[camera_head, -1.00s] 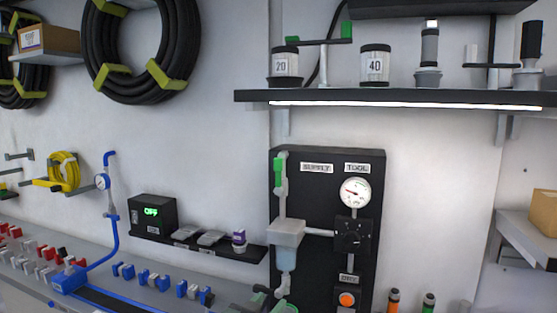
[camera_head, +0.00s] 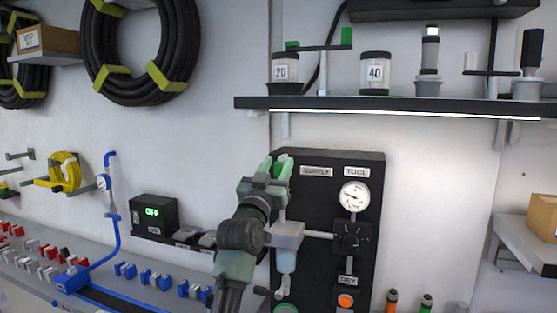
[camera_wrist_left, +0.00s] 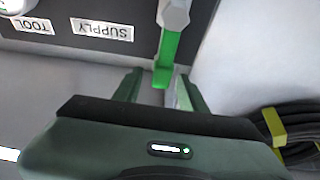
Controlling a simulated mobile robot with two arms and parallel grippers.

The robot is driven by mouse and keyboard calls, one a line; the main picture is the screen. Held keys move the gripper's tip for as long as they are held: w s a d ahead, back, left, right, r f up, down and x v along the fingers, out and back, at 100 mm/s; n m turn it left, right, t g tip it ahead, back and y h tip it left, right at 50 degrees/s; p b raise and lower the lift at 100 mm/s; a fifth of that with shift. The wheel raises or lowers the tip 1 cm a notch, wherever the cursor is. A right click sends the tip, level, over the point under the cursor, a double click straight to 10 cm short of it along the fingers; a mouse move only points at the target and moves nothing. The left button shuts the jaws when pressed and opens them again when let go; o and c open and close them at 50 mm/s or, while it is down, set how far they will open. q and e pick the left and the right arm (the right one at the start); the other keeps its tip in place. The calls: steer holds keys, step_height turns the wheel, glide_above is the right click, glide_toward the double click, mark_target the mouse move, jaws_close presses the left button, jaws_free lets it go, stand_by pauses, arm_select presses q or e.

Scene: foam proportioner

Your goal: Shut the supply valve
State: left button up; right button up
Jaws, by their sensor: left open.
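The supply valve's green lever (camera_wrist_left: 166,58) shows in the wrist view, hanging from a pale grey valve body (camera_wrist_left: 174,14) beside the SUPPLY label. In the head view the valve is at the top left of the black panel (camera_head: 322,200), largely covered by my left gripper (camera_head: 277,165). My left gripper is open, its fingers pointing at the lever. In the wrist view the lever's free end is between the two fingertips (camera_wrist_left: 157,86), with gaps showing on both sides; I cannot tell its exact depth. My right gripper is not in view.
A pressure gauge (camera_head: 354,196) and a black knob (camera_head: 351,237) sit right of the valve on the panel. A shelf (camera_head: 400,104) with jars runs above. A black coiled hose (camera_wrist_left: 295,125) shows at the right of the wrist view.

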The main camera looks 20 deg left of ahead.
arm_select(q)
steer(key=shift+w+r, duration=0.2)
steer(key=shift+w, duration=0.3)
jaws_close()
stand_by(1.2)
